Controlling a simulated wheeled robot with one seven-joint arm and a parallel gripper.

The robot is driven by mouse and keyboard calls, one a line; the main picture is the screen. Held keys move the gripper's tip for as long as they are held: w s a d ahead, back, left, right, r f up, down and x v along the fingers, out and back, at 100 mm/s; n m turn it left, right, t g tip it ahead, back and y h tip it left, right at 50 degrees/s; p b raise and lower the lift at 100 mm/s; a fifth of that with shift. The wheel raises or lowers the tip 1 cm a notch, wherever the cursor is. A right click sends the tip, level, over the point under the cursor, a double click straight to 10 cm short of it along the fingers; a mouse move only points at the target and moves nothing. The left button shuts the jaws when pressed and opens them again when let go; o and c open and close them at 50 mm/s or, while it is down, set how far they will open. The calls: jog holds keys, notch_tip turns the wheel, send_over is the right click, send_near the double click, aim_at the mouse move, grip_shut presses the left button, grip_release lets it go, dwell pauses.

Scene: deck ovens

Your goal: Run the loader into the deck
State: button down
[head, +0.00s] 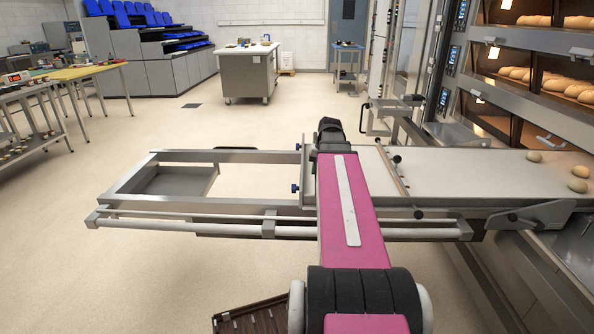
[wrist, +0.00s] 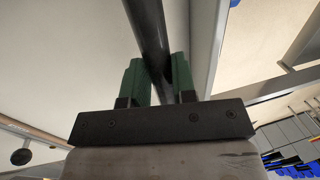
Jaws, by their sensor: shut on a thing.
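The loader (head: 455,165) is a pale flat belt on a long metal frame (head: 125,222), lying across the head view with its right end by the oven. Round dough pieces (head: 578,185) sit on the belt's right end. My gripper (wrist: 157,75) shows in the wrist view, its green fingers shut on a dark round bar (wrist: 148,25), which I take for the loader's handle. In the head view my pink arm crosses the loader and hides the fingers and the grip. The deck oven (head: 520,80) stands at the right; whether the loader's end is inside a deck is out of view.
Loaves (head: 577,91) show behind the glass of the upper decks. A steel and yellow-topped table (head: 75,72) stands at the left, a white-topped cabinet (head: 247,75) at the back, and blue tiered seats (head: 125,15) behind.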

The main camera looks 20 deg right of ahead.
jog(key=s+d, duration=0.3)
jog(key=d, duration=0.5)
jog(key=s+d, duration=0.3)
jog(key=d, duration=0.5)
jog(key=s+d, duration=0.4)
jog(key=d, duration=0.4)
jog(key=shift+d, duration=0.3)
jog(key=c, duration=0.9)
grip_release()
jog(key=shift+d, duration=0.1)
jog(key=shift+c, duration=0.2)
jog(key=shift+r, duration=0.1)
notch_tip(320, 180, up, 10)
jog(key=d, duration=0.2)
jog(key=shift+s+r, duration=0.2)
jog(key=shift+s, duration=0.25)
